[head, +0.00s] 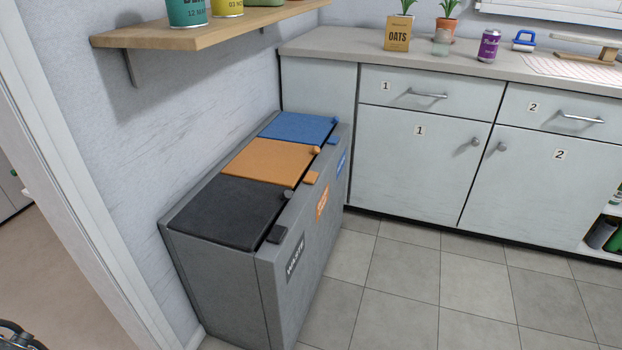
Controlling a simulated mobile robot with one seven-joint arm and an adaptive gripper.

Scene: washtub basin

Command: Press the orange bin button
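The orange bin lid (268,161) is the middle of three lids on a grey bin cabinet (228,288) in the head view. It looks closed. A small round orange knob (316,150) sits at the far front corner of this lid. A flat orange tab (311,178) sticks out at the front edge, nearer to me. I cannot tell which of these is the button. A dark piece (18,336) at the bottom left corner may be part of my gripper, apart from the bins. Its fingertips do not show.
A black lid (228,213) and a blue lid (298,126) flank the orange one. A wooden shelf (200,36) with cans overhangs the wall side. White cabinets (425,160) stand behind. The tiled floor (400,275) right of the bins is clear. A door frame (95,180) stands left.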

